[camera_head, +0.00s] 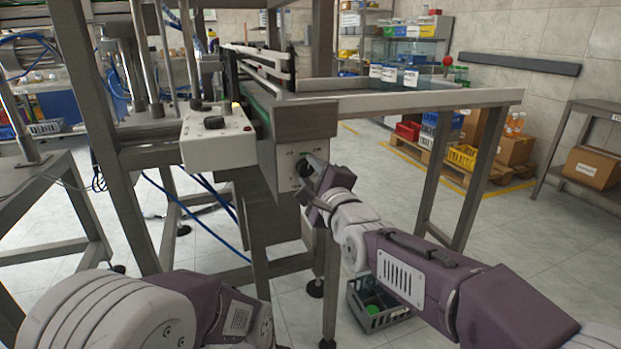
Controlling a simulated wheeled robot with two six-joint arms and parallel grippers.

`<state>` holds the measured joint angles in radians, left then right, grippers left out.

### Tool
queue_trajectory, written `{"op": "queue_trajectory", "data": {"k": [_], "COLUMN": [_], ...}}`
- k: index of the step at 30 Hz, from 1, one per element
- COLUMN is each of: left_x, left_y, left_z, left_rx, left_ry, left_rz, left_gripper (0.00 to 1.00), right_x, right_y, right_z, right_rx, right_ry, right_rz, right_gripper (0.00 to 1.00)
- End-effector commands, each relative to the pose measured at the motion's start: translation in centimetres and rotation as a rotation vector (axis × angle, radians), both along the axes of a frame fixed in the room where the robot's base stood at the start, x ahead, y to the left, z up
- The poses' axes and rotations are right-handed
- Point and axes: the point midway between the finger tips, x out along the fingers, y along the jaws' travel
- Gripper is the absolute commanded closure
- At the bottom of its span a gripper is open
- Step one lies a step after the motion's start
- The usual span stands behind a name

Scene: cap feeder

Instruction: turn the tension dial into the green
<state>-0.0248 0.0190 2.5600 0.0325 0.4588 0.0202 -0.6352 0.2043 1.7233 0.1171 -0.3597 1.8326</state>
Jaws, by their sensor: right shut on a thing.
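The tension dial (304,168) is a small dark knob on the pale front plate of a grey box (284,163) under the end of the conveyor. My right gripper (312,172) is at the plate, shut on the dial. The fingers cover part of the dial, and I cannot make out a green zone or a pointer at this size. My left arm shows at the bottom left, but its gripper is not in view.
A white control box (217,136) with a black knob stands left of the dial. Metal table legs and blue hoses surround the area. A grey crate (378,318) with green items is on the floor below my right arm.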

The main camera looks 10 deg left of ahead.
Motion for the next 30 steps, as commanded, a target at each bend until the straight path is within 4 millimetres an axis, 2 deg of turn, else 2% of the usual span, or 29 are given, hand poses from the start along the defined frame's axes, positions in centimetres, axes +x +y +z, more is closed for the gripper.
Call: {"op": "queue_trajectory", "data": {"k": [6,23,24,25,26,30], "left_x": [0.00,0.00,0.00,0.00,0.00,0.00], "left_y": [0.00,0.00,0.00,0.00,0.00,0.00], "left_z": [-0.63,-0.73,-0.73,-0.73,-0.73,-0.73], "left_rx": [0.000,0.000,0.000,0.000,0.000,0.000], "left_ry": [0.000,0.000,0.000,0.000,0.000,0.000], "left_rz": [0.000,0.000,0.000,0.000,0.000,0.000], "left_gripper": [0.40,0.40,0.40,0.40,0.40,0.40], "right_x": [-0.01,-0.01,-0.01,-0.01,-0.01,-0.01], "right_y": [0.02,0.03,0.03,0.03,0.03,0.03], "right_z": [-0.22,-0.17,-0.17,-0.17,-0.16,-0.12], "right_rx": [0.055,0.077,0.077,0.077,0.077,0.077], "right_ry": [0.040,0.056,0.056,0.056,0.056,0.055], "right_rz": [0.000,0.000,0.000,0.000,0.000,0.000], "right_gripper": [1.00,1.00,0.59,0.51,0.43,0.43]}}
